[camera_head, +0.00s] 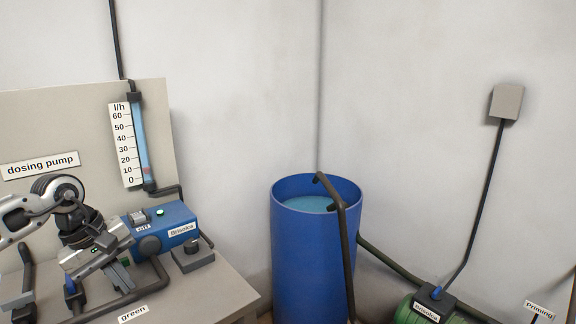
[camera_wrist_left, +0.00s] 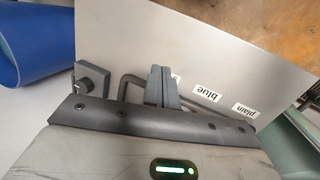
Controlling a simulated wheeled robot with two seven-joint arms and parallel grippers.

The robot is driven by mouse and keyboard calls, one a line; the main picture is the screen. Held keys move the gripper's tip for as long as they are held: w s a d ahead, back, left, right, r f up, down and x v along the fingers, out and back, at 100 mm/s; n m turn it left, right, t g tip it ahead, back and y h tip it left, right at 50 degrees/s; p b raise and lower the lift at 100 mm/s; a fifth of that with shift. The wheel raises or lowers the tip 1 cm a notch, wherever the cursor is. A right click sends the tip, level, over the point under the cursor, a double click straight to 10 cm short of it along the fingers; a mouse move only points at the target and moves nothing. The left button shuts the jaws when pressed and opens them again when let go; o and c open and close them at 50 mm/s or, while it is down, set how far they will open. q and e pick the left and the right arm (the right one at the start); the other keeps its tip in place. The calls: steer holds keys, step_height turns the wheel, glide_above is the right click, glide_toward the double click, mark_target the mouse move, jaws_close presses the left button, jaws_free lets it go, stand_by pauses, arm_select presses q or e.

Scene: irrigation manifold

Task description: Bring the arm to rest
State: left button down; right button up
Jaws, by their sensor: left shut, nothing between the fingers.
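My left arm comes in from the left in the head view, over the bench with the dosing pump. My left gripper (camera_head: 121,277) points down and to the right, in front of the blue dosing pump (camera_head: 176,222). Its fingers are together with nothing between them; they also show closed in the left wrist view (camera_wrist_left: 162,86). The gripper hides part of the bench and pipework behind it. I cannot tell whether the fingertips touch the dark pipe (camera_head: 148,287) beside them. My right gripper is not in view.
The bench (camera_head: 213,290) carries a grey box with a knob (camera_head: 192,254) and a "green" label (camera_head: 133,314). A flow gauge (camera_head: 140,140) is on the back panel. A blue water barrel (camera_head: 300,250) stands to the right, with a green pump (camera_head: 415,309) beyond.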

arm_select(q)
steer(key=s+d+f+n+t+h, duration=0.25)
steer(key=d+n+h, duration=0.45)
steer(key=d+n, duration=0.6)
steer(key=s+d+f+n+t+h, duration=0.1)
steer(key=s+d+n+t+h, duration=0.3)
steer(key=d+n+h, duration=0.75)
steer(key=s+a+f+n+t+y, duration=0.1)
steer(key=a+f+n+t+y, duration=0.1)
steer(key=f+n+t+y, duration=0.65)
steer(key=s+a+f+n+g+y, duration=0.15)
steer(key=n+y, duration=0.35)
steer(key=n, duration=0.8)
steer(key=s+a+f+n+g+y, duration=0.2)
steer(key=s+a+f+n, duration=0.1)
steer(key=s+f+n, duration=0.3)
steer(key=s+a+f+n+g+y, duration=0.3)
steer(key=s+f+n, duration=0.3)
steer(key=s+n, duration=0.1)
steer(key=shift+a+f+n, duration=0.2)
steer(key=shift+f+n, duration=0.2)
steer(key=shift+n, duration=0.4)
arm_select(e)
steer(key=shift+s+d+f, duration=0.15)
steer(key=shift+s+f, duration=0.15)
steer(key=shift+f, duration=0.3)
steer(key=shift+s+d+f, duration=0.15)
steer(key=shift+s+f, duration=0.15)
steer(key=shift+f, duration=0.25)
